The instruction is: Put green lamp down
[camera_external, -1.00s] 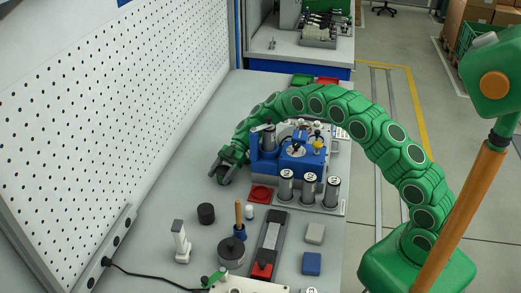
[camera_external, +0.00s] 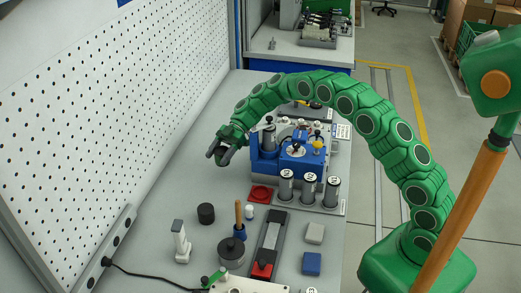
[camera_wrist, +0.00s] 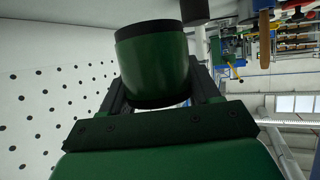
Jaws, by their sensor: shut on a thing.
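The green lamp (camera_wrist: 154,68) is a green cylinder with dark bands at its rims. In the wrist view it sits between the two dark fingers of my gripper (camera_external: 222,152), which is shut on it. In the external view my gripper hangs above the left side of the grey workbench (camera_external: 175,215), left of the blue fixture. The lamp is hard to make out there, being small and dark against the fingers.
The blue fixture (camera_external: 262,167) stands right of my gripper, with several silver cylinders in front. A red square dish (camera_external: 261,193), a black cylinder (camera_external: 206,213) and a wooden-handled tool (camera_external: 239,214) stand nearer. The pegboard (camera_external: 90,120) borders the left. Bare bench lies below my gripper.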

